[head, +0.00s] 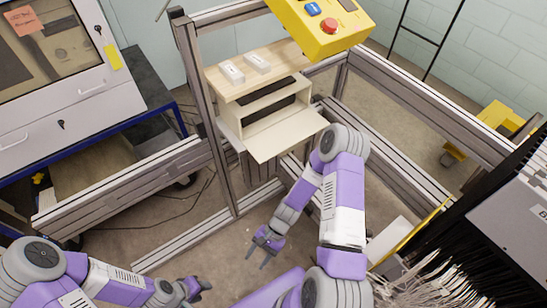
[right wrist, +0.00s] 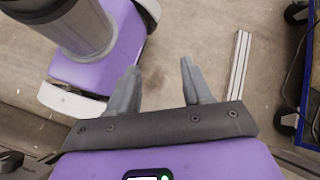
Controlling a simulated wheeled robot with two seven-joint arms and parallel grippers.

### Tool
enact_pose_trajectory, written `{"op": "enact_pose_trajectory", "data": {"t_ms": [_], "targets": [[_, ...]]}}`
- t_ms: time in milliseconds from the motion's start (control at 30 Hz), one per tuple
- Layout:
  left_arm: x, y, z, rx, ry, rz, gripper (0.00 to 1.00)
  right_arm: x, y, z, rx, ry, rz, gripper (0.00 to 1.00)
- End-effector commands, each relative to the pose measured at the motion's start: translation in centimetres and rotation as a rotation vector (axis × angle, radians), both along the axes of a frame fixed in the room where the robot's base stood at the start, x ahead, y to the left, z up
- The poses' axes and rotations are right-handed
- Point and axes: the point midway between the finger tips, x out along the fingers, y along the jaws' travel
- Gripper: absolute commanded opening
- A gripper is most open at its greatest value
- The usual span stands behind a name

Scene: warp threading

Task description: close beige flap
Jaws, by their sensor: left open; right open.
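The beige flap (head: 288,138) is folded out from the front of a beige box (head: 262,112), pale and roughly level, with its free edge facing me. The box's dark opening shows above it. My right gripper (head: 260,256) is open and empty, well below the flap and apart from it. In the right wrist view its two fingers (right wrist: 158,88) are spread over bare floor. My left gripper (head: 203,288) is open and empty low in the head view, far from the flap.
The box sits inside a grey metal frame (head: 212,120), under a wooden shelf (head: 270,68) holding two small white blocks. A yellow control box (head: 318,28) with a red button is above. A blue-edged bench (head: 95,120) stands left.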

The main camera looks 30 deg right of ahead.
Motion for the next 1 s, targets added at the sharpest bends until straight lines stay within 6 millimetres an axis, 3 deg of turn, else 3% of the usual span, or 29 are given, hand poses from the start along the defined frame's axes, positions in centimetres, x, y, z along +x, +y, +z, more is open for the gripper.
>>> {"op": "enact_pose_trajectory", "data": {"t_ms": [167, 267, 400, 500, 633, 767, 1000], "targets": [[0.0, 0.0, -1.0, 0.0, 0.0, 0.0, 0.43, 6.3, -2.3, 2.7, 0.37, 0.186, -0.431, 0.5], [0.0, 0.0, -1.4, 0.0, -0.001, 0.001, 0.43, 10.5, -6.1, 5.4, 0.616, 0.205, -0.654, 0.5], [0.0, 0.0, -1.9, 0.0, -0.001, 0.0, 0.43, 14.6, -13.8, 9.2, 0.936, 0.131, -0.894, 0.5], [0.0, 0.0, -2.1, 0.0, -0.001, 0.0, 0.43, 15.7, -19.1, 11.4, 1.109, 0.048, -1.0, 0.5], [0.0, 0.0, -2.3, 0.0, -0.001, 0.0, 0.43, 15.7, -23.6, 13.2, 1.243, -0.042, -1.067, 0.5], [0.0, 0.0, -2.4, 0.0, -0.001, 0.001, 0.43, 16.0, -24.8, 14.1, 1.292, -0.078, -1.084, 0.5], [0.0, 0.0, -2.8, 0.0, -0.001, 0.001, 0.43, 18.6, -22.8, 15.5, 1.295, -0.078, -1.082, 0.5]]}}
